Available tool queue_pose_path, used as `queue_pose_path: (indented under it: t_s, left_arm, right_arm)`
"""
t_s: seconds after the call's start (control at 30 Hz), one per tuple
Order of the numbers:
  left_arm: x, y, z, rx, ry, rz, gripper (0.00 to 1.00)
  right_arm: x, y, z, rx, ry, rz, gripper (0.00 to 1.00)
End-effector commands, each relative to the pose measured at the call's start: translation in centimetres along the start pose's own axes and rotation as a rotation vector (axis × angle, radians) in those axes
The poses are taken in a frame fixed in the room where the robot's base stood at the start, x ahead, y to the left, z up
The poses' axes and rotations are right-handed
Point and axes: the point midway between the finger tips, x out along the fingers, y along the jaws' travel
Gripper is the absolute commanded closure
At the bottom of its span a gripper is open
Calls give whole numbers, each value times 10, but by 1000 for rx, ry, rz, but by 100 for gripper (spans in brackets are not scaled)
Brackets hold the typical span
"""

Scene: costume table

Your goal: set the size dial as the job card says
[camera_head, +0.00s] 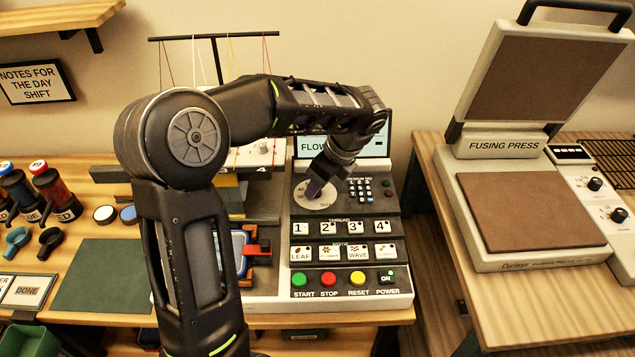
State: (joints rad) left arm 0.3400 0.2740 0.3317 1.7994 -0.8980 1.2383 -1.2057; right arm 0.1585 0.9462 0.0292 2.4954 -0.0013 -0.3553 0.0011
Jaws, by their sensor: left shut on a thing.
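The size dial (325,203) is a pale round plate with small numbers on the sloped panel of the embroidery machine (345,262). My left gripper (317,188) comes down over the dial from above right and is shut on its knob. The knob and part of the scale are hidden by the fingers, so I cannot read the setting. The machine's screen (312,146) shows text starting with "FLOW"; my arm covers the rest. I cannot make out a job card. My right gripper is not in view.
A keypad (360,189), thread buttons, motif buttons and coloured start, stop and reset buttons surround the dial. A fusing press (530,215) stands open on the right table. Coloured bottles (55,193), a green mat (105,277) and a "DONE" tray (27,291) are at left.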

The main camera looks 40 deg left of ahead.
Motion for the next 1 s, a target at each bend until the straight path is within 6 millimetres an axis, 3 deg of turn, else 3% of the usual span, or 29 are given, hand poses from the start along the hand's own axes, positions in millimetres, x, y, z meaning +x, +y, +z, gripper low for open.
queue_pose_path:
  t_s: [0.5,0.53,0.77,1.0]
  left_arm:
    - [1,0,-1,-33,3,15,100]
    - [1,0,-1,-33,3,15,72]
    - [0,0,-1,-32,2,14,54]
    - [0,0,0,-32,1,14,52]
  right_arm:
    - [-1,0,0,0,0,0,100]
    - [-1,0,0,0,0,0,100]
    - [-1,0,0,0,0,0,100]
    - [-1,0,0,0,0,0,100]
